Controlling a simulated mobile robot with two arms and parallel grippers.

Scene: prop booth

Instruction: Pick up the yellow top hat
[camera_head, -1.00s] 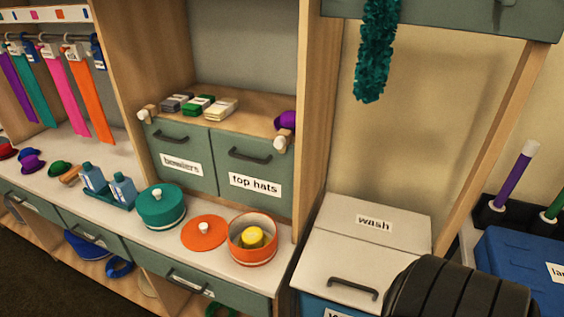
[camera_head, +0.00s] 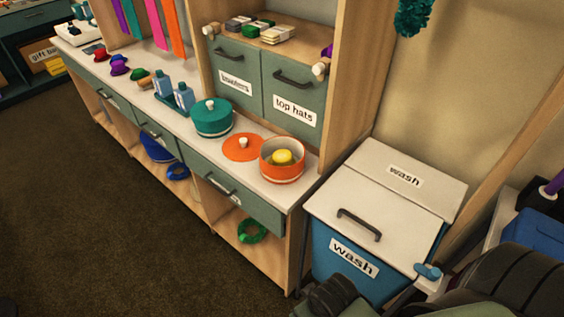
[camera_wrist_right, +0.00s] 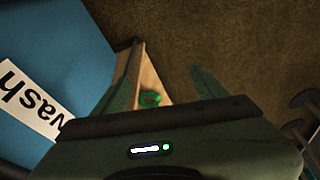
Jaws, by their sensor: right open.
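The small yellow top hat (camera_head: 283,157) sits inside the open round orange box (camera_head: 282,175) on the white counter, in the head view. My right gripper (camera_wrist_right: 165,78) is open and empty in the right wrist view. It points down beside the blue wash bin, over the brown floor, well away from the hat. My right arm comes in at the lower right of the head view. My left gripper is out of view.
The orange lid (camera_head: 241,150) lies left of the box, beside a closed teal box (camera_head: 211,119). The blue wash bin (camera_head: 347,267) with a pale lid stands right of the counter. A green ring (camera_head: 252,231) lies on the shelf below. The floor ahead is clear.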

